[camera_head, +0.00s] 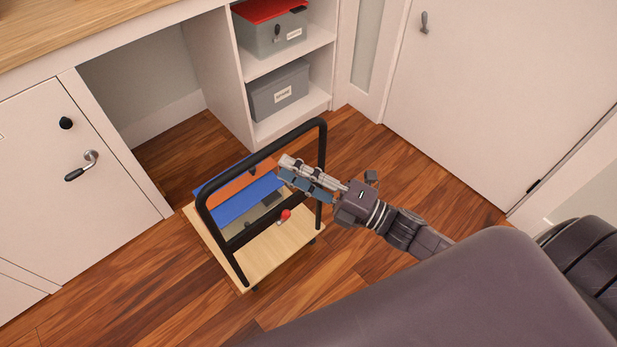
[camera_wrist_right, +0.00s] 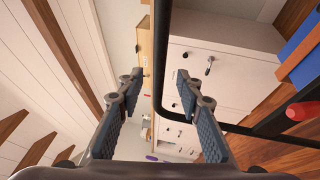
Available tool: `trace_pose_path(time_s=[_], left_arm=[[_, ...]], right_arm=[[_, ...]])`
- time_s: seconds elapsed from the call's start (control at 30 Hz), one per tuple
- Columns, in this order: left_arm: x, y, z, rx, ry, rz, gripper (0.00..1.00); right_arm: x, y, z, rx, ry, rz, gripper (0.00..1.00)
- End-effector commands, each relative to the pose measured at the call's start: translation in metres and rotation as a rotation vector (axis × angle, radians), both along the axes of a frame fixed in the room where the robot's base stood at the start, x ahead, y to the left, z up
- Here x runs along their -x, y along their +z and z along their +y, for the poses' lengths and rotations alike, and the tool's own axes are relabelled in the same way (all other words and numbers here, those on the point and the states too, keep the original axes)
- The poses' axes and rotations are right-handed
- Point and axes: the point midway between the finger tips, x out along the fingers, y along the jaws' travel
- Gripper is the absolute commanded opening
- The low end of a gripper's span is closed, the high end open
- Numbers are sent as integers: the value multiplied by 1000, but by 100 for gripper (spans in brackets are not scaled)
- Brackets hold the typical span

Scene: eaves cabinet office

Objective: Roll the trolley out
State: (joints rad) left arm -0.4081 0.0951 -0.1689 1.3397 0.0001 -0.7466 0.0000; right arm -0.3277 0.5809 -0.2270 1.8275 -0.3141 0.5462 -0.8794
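The trolley has a pale wooden deck (camera_head: 285,246) and a black tube handle (camera_head: 262,151). It stands on the floor in front of the open bay under the worktop. My right gripper (camera_head: 284,169) reaches in from the right, its fingertips close to the handle's top bar. In the right wrist view the fingers (camera_wrist_right: 158,76) are apart, and the black handle bar (camera_wrist_right: 160,45) shows in the gap between them. I cannot tell whether the bar is between the fingertips or just beyond them. A lever with a red knob (camera_head: 286,214) rises from the deck. My left gripper is out of view.
A cabinet door (camera_head: 72,175) is at the left of the bay. Shelves with a red-lidded box (camera_head: 268,33) and a grey box (camera_head: 278,92) stand at its right. Wooden floor (camera_head: 180,285) is clear in front.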

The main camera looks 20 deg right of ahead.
Motion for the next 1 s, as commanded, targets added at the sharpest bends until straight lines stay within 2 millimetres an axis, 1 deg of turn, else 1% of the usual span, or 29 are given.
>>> trace_pose_path(time_s=[0.03, 0.13, 0.33, 0.9, 1.0], left_arm=[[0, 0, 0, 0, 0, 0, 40], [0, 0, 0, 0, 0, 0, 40], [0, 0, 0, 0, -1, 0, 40], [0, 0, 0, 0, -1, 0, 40], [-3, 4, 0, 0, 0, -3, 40]], right_arm=[[8, -3, -7, 1, -1, 4, 33], [19, -6, -17, 1, -1, 3, 33], [32, -8, -28, 0, 0, 0, 33], [33, -8, -29, 0, -1, 0, 33], [29, -8, -29, -13, -19, 22, 33]])
